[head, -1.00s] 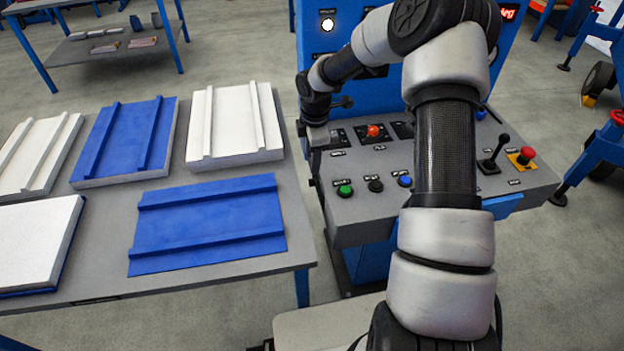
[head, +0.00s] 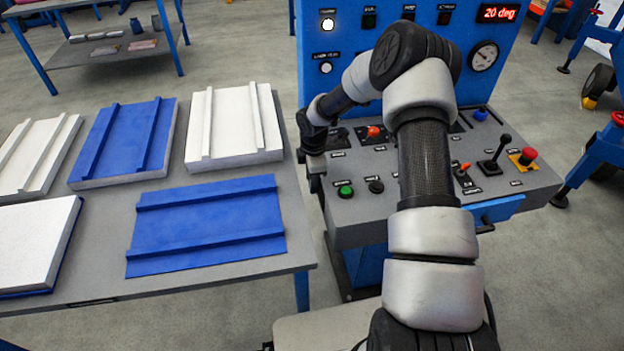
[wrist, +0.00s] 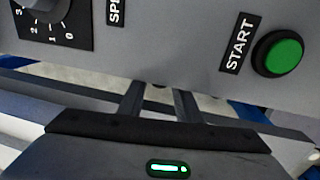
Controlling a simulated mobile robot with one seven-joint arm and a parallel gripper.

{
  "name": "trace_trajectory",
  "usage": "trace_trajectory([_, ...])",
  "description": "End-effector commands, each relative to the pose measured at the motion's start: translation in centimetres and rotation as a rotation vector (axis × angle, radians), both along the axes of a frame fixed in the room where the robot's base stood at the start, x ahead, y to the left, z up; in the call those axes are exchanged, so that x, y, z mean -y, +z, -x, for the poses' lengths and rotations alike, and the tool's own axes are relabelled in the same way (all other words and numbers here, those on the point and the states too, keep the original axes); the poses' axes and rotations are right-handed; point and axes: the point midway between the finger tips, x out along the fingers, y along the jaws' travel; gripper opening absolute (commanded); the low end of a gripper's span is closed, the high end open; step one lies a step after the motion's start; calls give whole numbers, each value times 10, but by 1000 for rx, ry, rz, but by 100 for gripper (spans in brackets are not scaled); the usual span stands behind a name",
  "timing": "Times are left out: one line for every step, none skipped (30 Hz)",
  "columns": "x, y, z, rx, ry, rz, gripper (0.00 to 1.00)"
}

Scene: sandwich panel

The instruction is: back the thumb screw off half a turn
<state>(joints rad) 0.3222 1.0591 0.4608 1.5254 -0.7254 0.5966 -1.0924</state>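My gripper (wrist: 160,100) shows in the wrist view with its two dark fingers apart and a gap between them, through which pale floor shows. The fingers reach the lower edge of the grey console panel. In the head view my gripper (head: 314,168) is at the console's left edge, small and dark, partly hidden by my wrist. I cannot make out the thumb screw for certain in either view. Small dark shapes sit at the panel edge by the fingertips in the wrist view, too unclear to name.
The grey console (head: 350,230) carries a green START button (wrist: 278,54), a numbered speed dial (wrist: 45,15), a lever (head: 500,148) and a red mushroom button (head: 527,155). A grey table (head: 100,215) with blue and white panels stands close on the left.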

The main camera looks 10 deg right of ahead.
Motion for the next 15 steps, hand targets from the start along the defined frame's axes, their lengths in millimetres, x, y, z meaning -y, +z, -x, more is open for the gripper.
trace_trajectory([0,0,0,0,0,0,21])
trace_trajectory([0,0,0,0,0,0,16])
trace_trajectory([0,0,0,0,0,0,10])
trace_trajectory([0,0,0,0,0,0,5])
trace_trajectory([0,0,0,0,0,0,0])
trace_trajectory([0,0,0,0,0,0,0])
trace_trajectory([0,0,0,0,0,0,0])
trace_trajectory([0,0,0,-1,0,0,0])
trace_trajectory([0,0,0,-3,0,0,0])
trace_trajectory([0,0,0,-6,0,0,0])
trace_trajectory([0,1,0,-9,0,0,0])
trace_trajectory([0,1,-1,-16,0,-1,0])
trace_trajectory([0,1,-1,-23,-1,-2,0])
trace_trajectory([0,1,-1,-32,-1,-1,0])
trace_trajectory([0,1,-2,-44,-1,-1,0])
